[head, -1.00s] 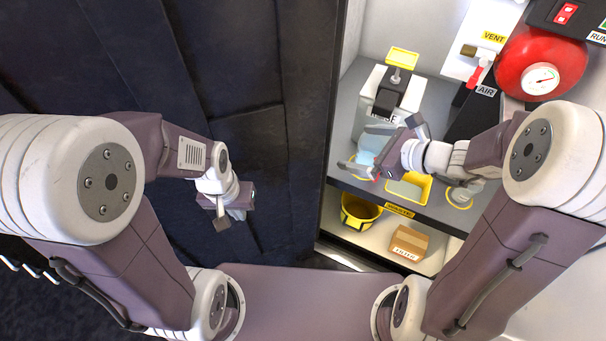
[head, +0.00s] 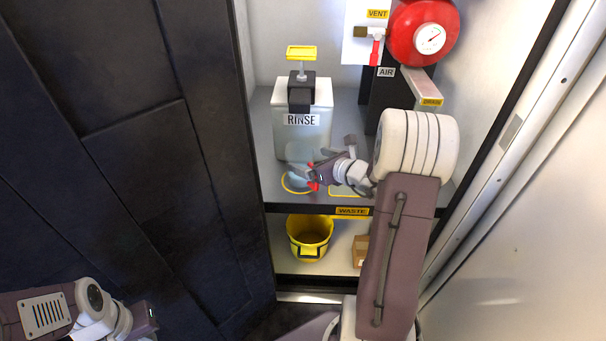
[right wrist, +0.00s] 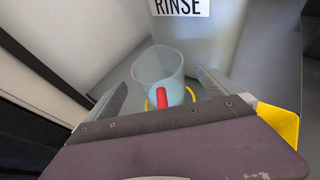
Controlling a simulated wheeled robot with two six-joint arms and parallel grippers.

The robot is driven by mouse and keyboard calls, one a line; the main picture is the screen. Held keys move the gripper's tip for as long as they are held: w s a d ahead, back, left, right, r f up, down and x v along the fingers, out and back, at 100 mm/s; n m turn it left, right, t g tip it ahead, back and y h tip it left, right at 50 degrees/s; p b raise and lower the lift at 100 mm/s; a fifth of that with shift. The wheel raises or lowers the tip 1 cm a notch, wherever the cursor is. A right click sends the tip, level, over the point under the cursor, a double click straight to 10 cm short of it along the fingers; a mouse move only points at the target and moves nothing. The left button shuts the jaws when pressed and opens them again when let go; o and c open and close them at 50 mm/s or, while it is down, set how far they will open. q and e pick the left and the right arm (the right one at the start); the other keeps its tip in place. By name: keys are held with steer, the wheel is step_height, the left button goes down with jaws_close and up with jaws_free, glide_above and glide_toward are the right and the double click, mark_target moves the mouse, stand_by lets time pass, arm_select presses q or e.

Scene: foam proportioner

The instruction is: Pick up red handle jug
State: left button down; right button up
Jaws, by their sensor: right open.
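The red handle jug is a translucent pale-blue cup (head: 298,156) on the grey shelf, in front of the RINSE tank. Its red handle (head: 313,184) shows just below my right gripper (head: 322,160), which partly hides the jug. In the right wrist view the jug (right wrist: 158,63) stands beyond my open fingers (right wrist: 163,87), with its red handle (right wrist: 162,97) toward me between them. I see no contact between the fingers and the handle. My left gripper (head: 148,318) is at the lower left, far from the shelf; its fingers are cut off or hidden.
The RINSE tank (head: 302,135) with a yellow-topped pump stands right behind the jug. A yellow tray (right wrist: 282,121) is to the right of my right gripper. A yellow bucket (head: 310,232) and cardboard box (head: 361,250) sit on the lower shelf. A dark panel (head: 130,150) fills the left.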

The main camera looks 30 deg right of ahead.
mark_target(301, 146)
steer(key=b+x, duration=0.1)
steer(key=x, duration=0.4)
steer(key=shift+a, duration=0.15)
steer(key=c, duration=2.1)
step_height(301, 146, up, 4)
steer(key=shift+r+p, duration=0.2)
steer(key=shift+p, duration=0.8)
steer(key=s+d+r+p, duration=0.1)
steer(key=s+d+r, duration=0.1)
steer(key=d, duration=0.1)
steer(key=s+d+r+p, duration=0.2)
steer(key=s, duration=0.1)
steer(key=s+d+r+p, duration=0.1)
steer(key=s+d+r, duration=0.1)
steer(key=s+d, duration=0.1)
steer(key=shift+d+r+p, duration=0.3)
steer(key=shift+d+r, duration=0.05)
